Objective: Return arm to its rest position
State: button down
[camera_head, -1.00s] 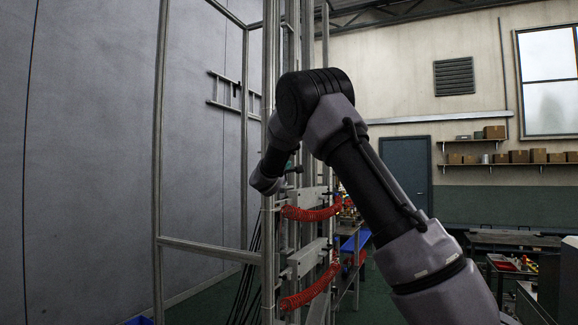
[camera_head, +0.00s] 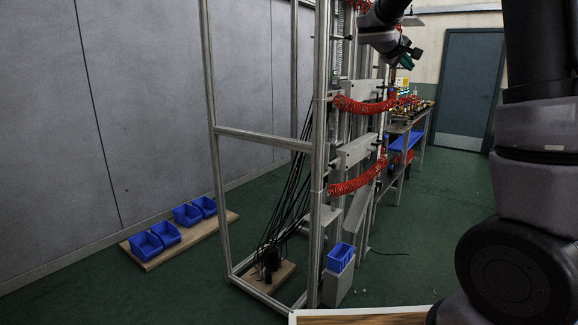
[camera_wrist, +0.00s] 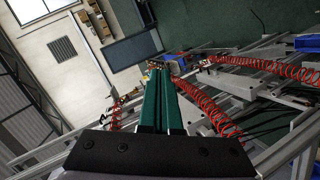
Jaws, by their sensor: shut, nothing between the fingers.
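My gripper (camera_wrist: 158,74) shows in the wrist view as two long green fingers side by side, shut with nothing between them. In the head view my gripper (camera_head: 408,56) is small and dark at the top, in front of the metal frame (camera_head: 322,150). My arm fills the right edge of the head view and is cut off by the top of the picture, so its full pose is hidden. The wrist view looks past the fingers toward red coiled hoses (camera_wrist: 205,108) and the frame's bars; I cannot tell how close they are.
A workbench (camera_head: 422,120) with small parts stands behind the frame. Blue bins sit on a wooden board (camera_head: 190,237) at left. Another blue bin (camera_head: 341,257) is at the frame's foot. A wood-topped edge (camera_head: 365,317) is near below. Green floor is clear around the grey door (camera_head: 466,88).

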jog(key=s+f+m+g+y, duration=0.2)
jog(key=s+f+m+y, duration=0.1)
jog(key=s, duration=0.7)
jog(key=s+f+m+g+y, duration=0.1)
jog(key=s+f+m+y, duration=0.15)
jog(key=s, duration=0.75)
jog(key=s+a+f+m+y, duration=0.2)
jog(key=s+a+y, duration=0.4)
jog(key=s+a, duration=0.6)
jog(key=s+f, duration=0.1)
jog(key=s, duration=0.2)
jog(key=shift+s+m+t+y, duration=0.3)
jog(key=shift+s+m+y, duration=0.05)
jog(key=shift+s, duration=0.05)
jog(key=shift+w+f, duration=0.1)
